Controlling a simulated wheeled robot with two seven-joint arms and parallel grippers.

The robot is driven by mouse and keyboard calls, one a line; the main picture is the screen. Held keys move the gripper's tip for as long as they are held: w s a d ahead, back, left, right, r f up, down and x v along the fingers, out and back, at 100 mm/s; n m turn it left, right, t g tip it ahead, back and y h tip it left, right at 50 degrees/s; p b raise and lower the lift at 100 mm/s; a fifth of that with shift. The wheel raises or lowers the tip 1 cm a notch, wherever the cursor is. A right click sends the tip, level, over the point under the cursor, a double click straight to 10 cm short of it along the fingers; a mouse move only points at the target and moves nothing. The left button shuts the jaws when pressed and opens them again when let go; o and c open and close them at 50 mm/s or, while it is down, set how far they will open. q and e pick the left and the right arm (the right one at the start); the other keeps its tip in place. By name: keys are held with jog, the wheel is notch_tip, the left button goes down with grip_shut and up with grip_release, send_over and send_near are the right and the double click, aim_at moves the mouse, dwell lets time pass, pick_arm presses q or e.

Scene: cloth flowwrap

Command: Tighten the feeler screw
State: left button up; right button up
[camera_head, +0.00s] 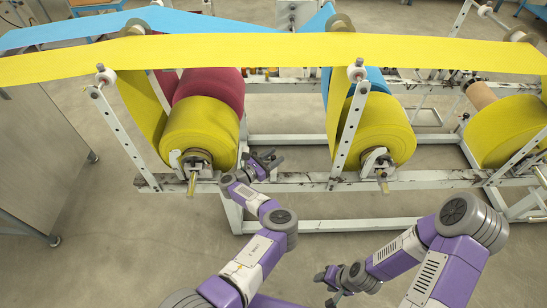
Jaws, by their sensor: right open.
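I cannot single out the feeler screw at this size. Brass-coloured shaft ends stick out from the hubs of the left yellow roll (200,130) and the middle yellow roll (372,130). White perforated posts (125,125) with round knobs (105,76) stand beside the rolls. My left gripper (270,158) is just right of the left yellow roll's hub, near the frame's front rail. Its dark fingers are small, and their gap is unclear. My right gripper (325,287) is low in the picture, in front of the frame, open, with nothing seen between its fingers.
A white frame (320,183) carries the rolls, with a third yellow roll (505,130) at the right. A wide yellow cloth band (270,50) crosses above, with blue cloth (60,35) behind it. A grey cabinet (40,150) stands at the left. Floor in front is partly clear.

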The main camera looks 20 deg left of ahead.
pick_arm(q)
jog(key=shift+a, duration=0.1)
jog(key=v, duration=0.7)
jog(key=shift+s, duration=0.3)
jog(key=shift+a, duration=0.15)
